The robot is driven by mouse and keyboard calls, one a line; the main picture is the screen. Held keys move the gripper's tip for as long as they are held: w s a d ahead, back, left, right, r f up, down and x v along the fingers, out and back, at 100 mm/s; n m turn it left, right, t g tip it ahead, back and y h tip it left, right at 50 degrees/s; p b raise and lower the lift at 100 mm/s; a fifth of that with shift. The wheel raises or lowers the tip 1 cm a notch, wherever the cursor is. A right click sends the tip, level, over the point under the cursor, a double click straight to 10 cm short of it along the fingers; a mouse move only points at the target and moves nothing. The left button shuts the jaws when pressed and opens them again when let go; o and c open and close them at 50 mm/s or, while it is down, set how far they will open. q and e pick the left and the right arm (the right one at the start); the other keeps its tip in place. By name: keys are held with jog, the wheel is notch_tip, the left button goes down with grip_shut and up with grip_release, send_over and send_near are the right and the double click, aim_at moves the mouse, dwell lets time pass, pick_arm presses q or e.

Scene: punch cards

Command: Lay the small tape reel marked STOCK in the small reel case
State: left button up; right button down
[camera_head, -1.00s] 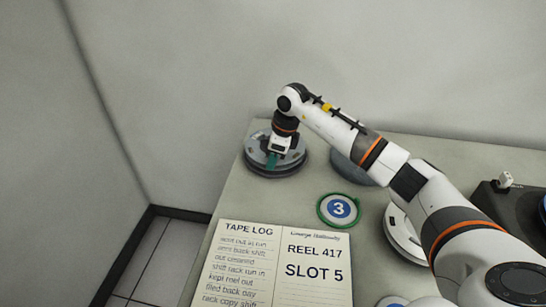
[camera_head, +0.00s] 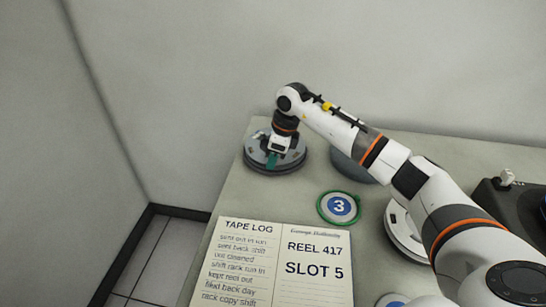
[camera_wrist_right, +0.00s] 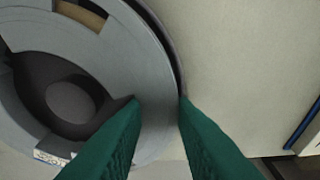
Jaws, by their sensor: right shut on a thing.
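My right gripper (camera_head: 271,160) points down at the far left of the table, at a grey tape reel (camera_head: 291,160). In the right wrist view the green fingers (camera_wrist_right: 157,100) are shut on the rim of the grey reel (camera_wrist_right: 60,52), one finger on each side of the rim. A small label (camera_wrist_right: 52,158) on the reel is partly hidden and I cannot read it. A dark round edge (camera_head: 262,169) shows under the reel; it looks like a case, but I cannot tell whether the reel rests fully in it. My left gripper is out of view.
A green-ringed disc marked 3 (camera_head: 339,208) lies right of the reel. A dark round thing (camera_head: 347,164) and a white reel (camera_head: 397,232) are partly hidden by my arm. An open tape log (camera_head: 283,265) lies in front. A dark machine (camera_head: 508,210) stands at right.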

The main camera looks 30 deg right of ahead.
jog(key=shift+f+b, duration=0.3)
jog(key=shift+f, duration=0.1)
jog(key=c, duration=1.1)
grip_release()
jog(key=c, duration=0.4)
jog(key=shift+r, duration=0.1)
jog(key=shift+r+p, duration=3)
jog(key=shift+r, duration=1.45)
jog(key=shift+s+f, duration=0.1)
jog(key=shift+f, duration=0.05)
